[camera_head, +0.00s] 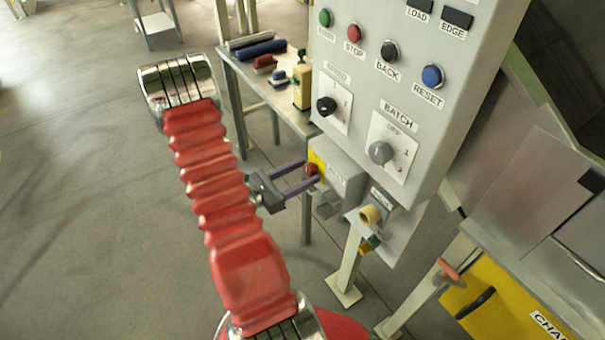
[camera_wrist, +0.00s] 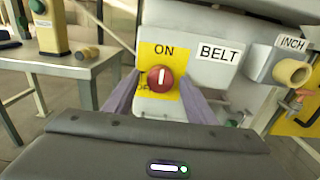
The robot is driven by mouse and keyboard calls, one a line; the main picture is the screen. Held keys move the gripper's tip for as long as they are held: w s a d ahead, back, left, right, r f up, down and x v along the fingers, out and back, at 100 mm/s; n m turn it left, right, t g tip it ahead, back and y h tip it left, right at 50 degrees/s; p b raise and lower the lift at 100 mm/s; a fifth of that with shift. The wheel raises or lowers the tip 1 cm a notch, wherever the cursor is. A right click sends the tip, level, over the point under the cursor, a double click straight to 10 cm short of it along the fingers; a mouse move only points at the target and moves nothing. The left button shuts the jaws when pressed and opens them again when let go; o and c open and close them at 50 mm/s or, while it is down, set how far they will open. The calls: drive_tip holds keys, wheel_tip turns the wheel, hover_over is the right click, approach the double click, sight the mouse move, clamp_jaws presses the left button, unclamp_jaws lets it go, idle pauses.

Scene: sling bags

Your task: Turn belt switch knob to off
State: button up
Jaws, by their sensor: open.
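The belt switch knob (camera_wrist: 160,78) is a round red knob with a white line on a yellow plate (camera_wrist: 178,57) marked ON above. A BELT label (camera_wrist: 218,52) is beside it. The white line stands about upright, toward ON; the OFF lettering at lower left is partly hidden. In the head view the knob (camera_head: 312,169) sits on a grey box below the main panel. My gripper (camera_head: 300,178) is open, its two purple fingers reaching toward the box, one on each side of the knob. I cannot tell whether they touch it.
The grey control panel (camera_head: 455,95) with buttons and the SPEED and BATCH knobs is above. A yellow INCH fitting (camera_wrist: 290,72) is to the right of the BELT label. Open floor lies at left.

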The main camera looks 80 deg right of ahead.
drive_tip(key=shift+c, duration=0.4)
drive_tip(key=c, duration=1)
drive_tip(key=shift+o, duration=0.2)
drive_tip(key=shift+n, duration=0.4)
drive_tip(key=n, duration=0.8)
drive_tip(key=shift+w, duration=0.1)
drive_tip(key=n, duration=0.4)
drive_tip(key=shift+d, duration=0.1)
drive_tip(key=n, duration=0.5)
